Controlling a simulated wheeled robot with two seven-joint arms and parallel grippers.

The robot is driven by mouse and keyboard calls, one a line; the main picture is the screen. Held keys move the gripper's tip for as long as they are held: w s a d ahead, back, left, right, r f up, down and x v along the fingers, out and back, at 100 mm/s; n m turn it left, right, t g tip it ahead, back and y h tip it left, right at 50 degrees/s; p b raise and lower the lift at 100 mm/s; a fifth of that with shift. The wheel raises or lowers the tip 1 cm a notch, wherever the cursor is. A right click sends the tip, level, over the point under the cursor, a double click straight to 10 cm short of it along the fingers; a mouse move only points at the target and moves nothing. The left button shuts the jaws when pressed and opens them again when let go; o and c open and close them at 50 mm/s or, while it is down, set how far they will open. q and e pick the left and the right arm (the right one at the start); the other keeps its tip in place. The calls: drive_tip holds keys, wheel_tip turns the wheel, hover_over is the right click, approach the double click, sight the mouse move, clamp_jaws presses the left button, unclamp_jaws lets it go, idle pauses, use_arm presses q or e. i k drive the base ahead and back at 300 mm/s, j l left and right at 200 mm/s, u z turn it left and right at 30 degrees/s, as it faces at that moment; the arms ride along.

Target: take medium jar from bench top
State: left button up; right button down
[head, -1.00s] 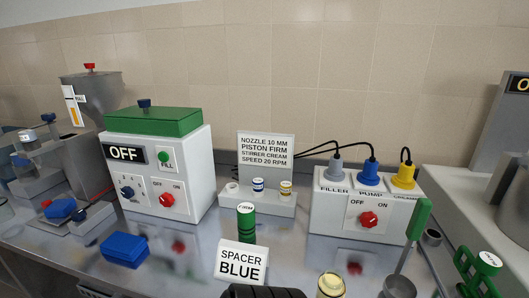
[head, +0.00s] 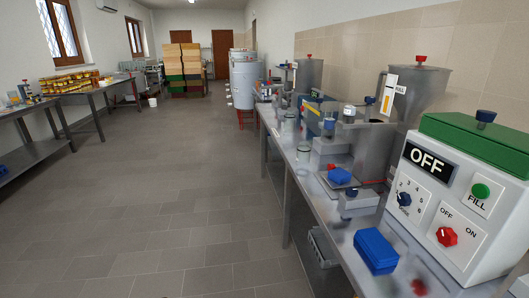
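Clear glass jars stand along the long metal bench top (head: 322,208) on the right. One jar (head: 304,157) is at the bench's left edge, and another (head: 289,122) stands farther back. I cannot tell from this view which jar is the medium one. Neither of my grippers is in view.
A white OFF machine (head: 440,212) with a green top stands at the right. A blue block (head: 376,250) lies before it. A grey hopper (head: 418,95) is behind. Amber jars (head: 70,85) crowd a table at far left. Coloured crates (head: 182,70) are stacked at the back. The tiled floor (head: 170,190) between is clear.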

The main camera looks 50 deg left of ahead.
sight(303, 150)
drive_tip(key=u, duration=1.25)
drive_tip(key=j+z, duration=0.1)
drive_tip(key=z, duration=1)
drive_tip(key=j+z, duration=0.4)
drive_tip(key=j, duration=0.25)
drive_tip(key=j+z, duration=0.4)
drive_tip(key=j, duration=0.3)
drive_tip(key=k+j+z, duration=0.1)
drive_tip(key=j+z, duration=0.25)
drive_tip(key=j, duration=0.3)
